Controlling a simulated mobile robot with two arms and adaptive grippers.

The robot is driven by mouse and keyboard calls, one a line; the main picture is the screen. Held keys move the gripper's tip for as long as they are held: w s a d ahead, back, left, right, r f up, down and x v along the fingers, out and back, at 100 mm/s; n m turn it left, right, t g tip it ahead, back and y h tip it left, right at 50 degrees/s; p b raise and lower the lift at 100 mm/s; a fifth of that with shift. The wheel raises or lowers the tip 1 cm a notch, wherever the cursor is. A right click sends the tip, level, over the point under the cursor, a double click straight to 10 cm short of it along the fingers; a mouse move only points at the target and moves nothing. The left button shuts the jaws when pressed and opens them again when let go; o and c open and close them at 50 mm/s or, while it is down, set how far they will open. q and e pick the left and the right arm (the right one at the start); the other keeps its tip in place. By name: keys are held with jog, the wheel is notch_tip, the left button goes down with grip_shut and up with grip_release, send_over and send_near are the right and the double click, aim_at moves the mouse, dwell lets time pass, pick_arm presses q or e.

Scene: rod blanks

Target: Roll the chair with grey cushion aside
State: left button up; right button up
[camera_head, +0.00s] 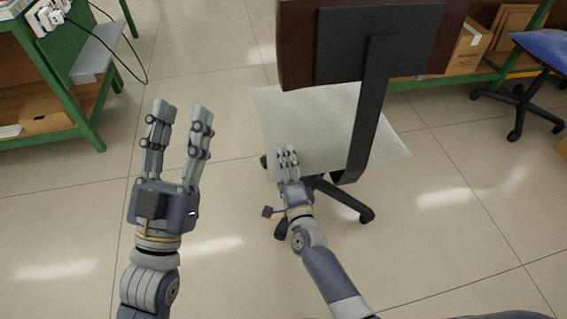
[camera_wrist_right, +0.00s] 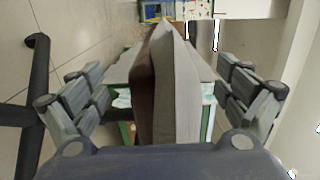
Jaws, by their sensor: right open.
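The chair with the grey cushion (camera_head: 310,115) stands in front of me in the head view, with a dark red-brown backrest, a black support bar and a black wheeled base. My right gripper (camera_head: 287,153) is at the near left part of the seat. In the right wrist view the edge of the seat (camera_wrist_right: 178,95), a grey layer beside a brown one, lies between the fingers of that gripper (camera_wrist_right: 163,98); they are spread, with gaps on both sides. My left gripper (camera_head: 180,117) is open and empty, over the floor left of the chair.
A green workbench (camera_head: 75,90) with a grey shelf and a hanging cable stands at the upper left. Another green rack with cardboard boxes (camera_head: 468,48) is behind the chair. A blue chair (camera_head: 545,45) is at the upper right.

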jog(key=s+d, duration=0.2)
jog(key=s, duration=0.9)
jog(key=shift+s, duration=0.15)
